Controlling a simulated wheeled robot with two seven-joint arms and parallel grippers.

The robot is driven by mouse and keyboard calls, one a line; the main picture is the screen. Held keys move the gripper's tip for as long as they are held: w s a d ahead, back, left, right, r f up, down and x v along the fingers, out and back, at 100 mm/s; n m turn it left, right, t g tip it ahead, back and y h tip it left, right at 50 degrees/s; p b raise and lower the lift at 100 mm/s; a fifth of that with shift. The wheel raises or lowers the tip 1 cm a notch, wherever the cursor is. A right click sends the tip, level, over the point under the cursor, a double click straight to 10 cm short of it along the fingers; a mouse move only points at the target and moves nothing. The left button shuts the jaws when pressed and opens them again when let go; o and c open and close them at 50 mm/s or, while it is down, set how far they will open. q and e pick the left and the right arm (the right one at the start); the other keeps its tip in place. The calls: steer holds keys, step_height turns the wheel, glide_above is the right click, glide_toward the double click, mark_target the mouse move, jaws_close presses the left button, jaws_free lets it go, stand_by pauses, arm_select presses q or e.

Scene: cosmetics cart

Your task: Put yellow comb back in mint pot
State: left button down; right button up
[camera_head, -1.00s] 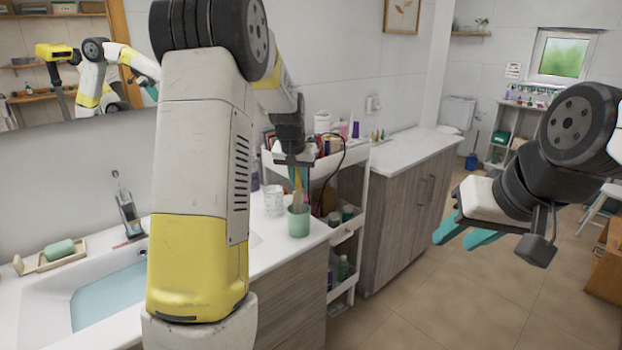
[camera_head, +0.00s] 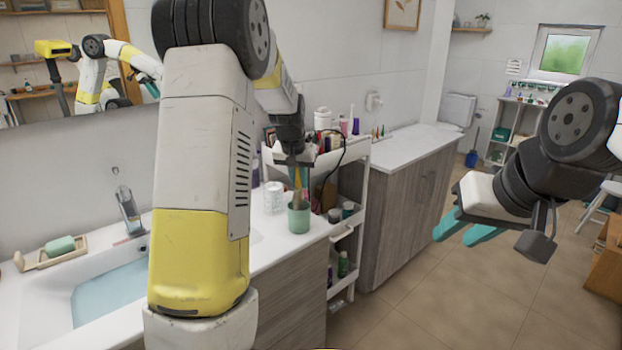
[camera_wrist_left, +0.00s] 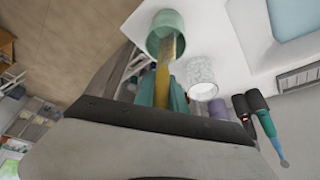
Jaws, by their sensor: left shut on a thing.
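The mint pot (camera_head: 298,219) stands upright on the white counter, near its right edge. My left gripper (camera_head: 298,172) is above the pot and shut on the yellow comb (camera_head: 299,191), which points down. In the left wrist view, the comb (camera_wrist_left: 162,84) sits between the teal fingers (camera_wrist_left: 161,92), and its far end reaches into the mouth of the mint pot (camera_wrist_left: 154,43). How deep it reaches is hard to tell. My right gripper (camera_head: 468,230) is open and empty in the air at the right, away from the counter.
A clear ribbed glass (camera_head: 274,198) stands just left of the pot. The sink (camera_head: 105,292), a faucet (camera_head: 128,213) and a soap dish (camera_head: 50,253) are further left. A white cart (camera_head: 350,160) loaded with bottles stands right behind the pot.

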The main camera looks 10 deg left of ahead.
arm_select(q)
steer(key=shift+f, duration=0.75)
steer(key=c, duration=0.8)
jaws_free()
steer(key=shift+r, duration=0.1)
step_height(320, 180, up, 10)
steer(key=shift+f, duration=0.1)
stand_by(1.1)
